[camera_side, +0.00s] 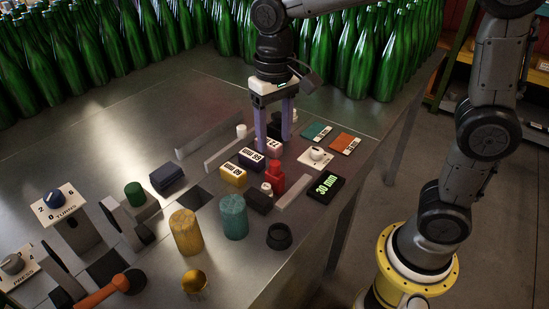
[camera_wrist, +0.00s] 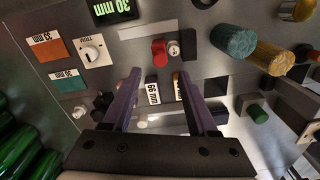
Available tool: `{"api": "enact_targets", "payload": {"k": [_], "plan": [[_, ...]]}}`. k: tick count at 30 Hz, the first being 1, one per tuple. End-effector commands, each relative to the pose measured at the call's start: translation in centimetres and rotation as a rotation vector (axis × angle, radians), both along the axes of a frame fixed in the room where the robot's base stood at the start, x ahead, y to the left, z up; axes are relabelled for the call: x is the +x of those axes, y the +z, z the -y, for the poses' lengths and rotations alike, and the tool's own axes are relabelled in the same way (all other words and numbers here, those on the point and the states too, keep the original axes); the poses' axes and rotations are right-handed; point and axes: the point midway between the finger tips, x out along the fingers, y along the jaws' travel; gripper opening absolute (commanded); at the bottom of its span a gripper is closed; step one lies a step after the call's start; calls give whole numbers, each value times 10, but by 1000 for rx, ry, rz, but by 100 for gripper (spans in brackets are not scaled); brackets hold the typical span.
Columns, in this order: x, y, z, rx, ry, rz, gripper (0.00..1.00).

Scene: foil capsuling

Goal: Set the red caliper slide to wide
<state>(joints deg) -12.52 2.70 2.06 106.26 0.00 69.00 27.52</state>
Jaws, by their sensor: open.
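The red caliper slide (camera_side: 275,178) is a small upright red piece on the metal table, in the middle right of the side view. It also shows in the wrist view (camera_wrist: 159,54), above and beyond my fingertips. A black display (camera_side: 326,188) beside it reads 30 mm in green; part of it shows at the top of the wrist view (camera_wrist: 115,10). My gripper (camera_side: 273,144) points down with its purple fingers apart, behind the slide and clear of it. In the wrist view the open fingertips (camera_wrist: 159,75) frame labelled blocks. The slide's lower part is partly hidden.
Labelled blocks, yellow (camera_side: 232,176) and dark blue (camera_side: 251,159), stand close to the fingers. A white dial (camera_side: 317,156), orange card (camera_side: 345,143) and teal card (camera_side: 317,131) lie right. Yellow (camera_side: 186,233) and teal (camera_side: 233,217) cylinders stand in front. Green bottles (camera_side: 180,25) crowd the back.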

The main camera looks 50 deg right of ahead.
Motion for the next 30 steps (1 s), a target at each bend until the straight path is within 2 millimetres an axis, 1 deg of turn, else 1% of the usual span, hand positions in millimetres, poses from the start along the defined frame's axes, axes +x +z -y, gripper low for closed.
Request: {"api": "enact_targets", "payload": {"k": [1, 3, 6, 10, 15, 23, 24, 26, 30], "plan": [[-1, -11, 0, -1, 0, -4, 59], [-1, -24, 0, -2, 0, -6, 59], [-1, -40, 0, -1, 0, -5, 59], [0, -56, 0, 0, 0, -2, 59], [0, -65, 0, -1, 0, -1, 59], [0, -67, 0, 0, 0, 0, 59], [0, -67, 0, 0, 0, 0, 57], [0, -67, 0, 0, 0, 0, 46], [0, -66, 0, 0, 0, 0, 21]]}}
